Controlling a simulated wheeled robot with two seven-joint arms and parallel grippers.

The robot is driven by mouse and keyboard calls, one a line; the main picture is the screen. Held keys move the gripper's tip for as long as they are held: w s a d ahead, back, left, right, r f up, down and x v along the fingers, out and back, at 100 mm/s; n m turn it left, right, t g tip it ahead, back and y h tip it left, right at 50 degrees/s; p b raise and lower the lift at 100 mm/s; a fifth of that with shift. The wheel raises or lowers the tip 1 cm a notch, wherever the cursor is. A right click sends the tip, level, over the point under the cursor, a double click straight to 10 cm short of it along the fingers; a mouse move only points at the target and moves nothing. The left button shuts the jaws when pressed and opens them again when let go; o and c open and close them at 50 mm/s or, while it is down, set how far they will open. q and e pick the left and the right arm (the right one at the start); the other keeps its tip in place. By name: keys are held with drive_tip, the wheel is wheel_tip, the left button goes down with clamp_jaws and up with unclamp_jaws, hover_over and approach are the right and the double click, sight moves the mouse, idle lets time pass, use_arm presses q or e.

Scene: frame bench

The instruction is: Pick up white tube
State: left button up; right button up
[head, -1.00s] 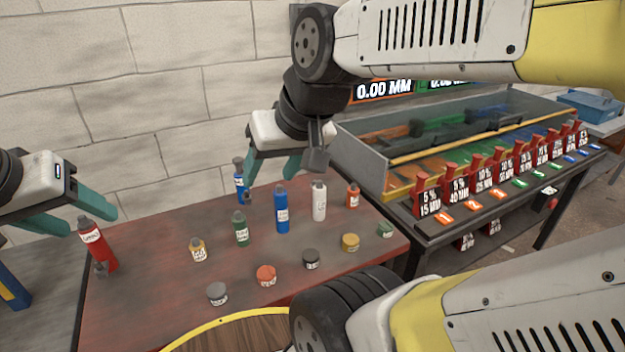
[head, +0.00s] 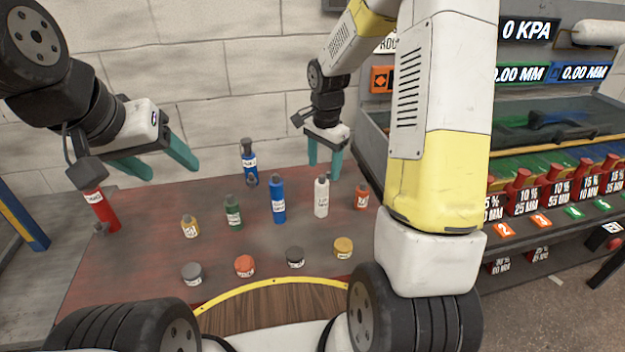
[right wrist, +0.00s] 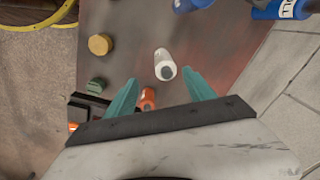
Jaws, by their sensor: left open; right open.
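The white tube (head: 321,196) stands upright on the red-brown table, between a tall blue tube and a small orange one. My right gripper (head: 325,172) is open, with its teal fingers pointing down above and behind the white tube. In the right wrist view the white tube (right wrist: 165,66) is seen from above, just beyond and between the open fingertips (right wrist: 163,85), with nothing held. My left gripper (head: 168,170) is open and empty over the left part of the table, to the right of a red tube.
The tall blue tube (head: 278,200) stands left of the white tube, and the orange tube (head: 361,196) stands right of it. A rack of red weights (head: 520,197) is at the right.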

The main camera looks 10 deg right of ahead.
sight(322, 176)
drive_tip(key=shift+m+g, duration=0.3)
drive_tip(key=shift+m, duration=0.4)
drive_tip(key=f, duration=0.1)
drive_tip(key=w+f, duration=0.1)
drive_tip(key=f, duration=0.2)
drive_tip(key=shift+w+f, duration=0.25)
drive_tip(key=shift+f, duration=0.15)
wheel_tip(322, 176, down, 8)
drive_tip(key=shift+w+r, duration=0.1)
drive_tip(key=shift+c, duration=0.2)
clamp_jaws()
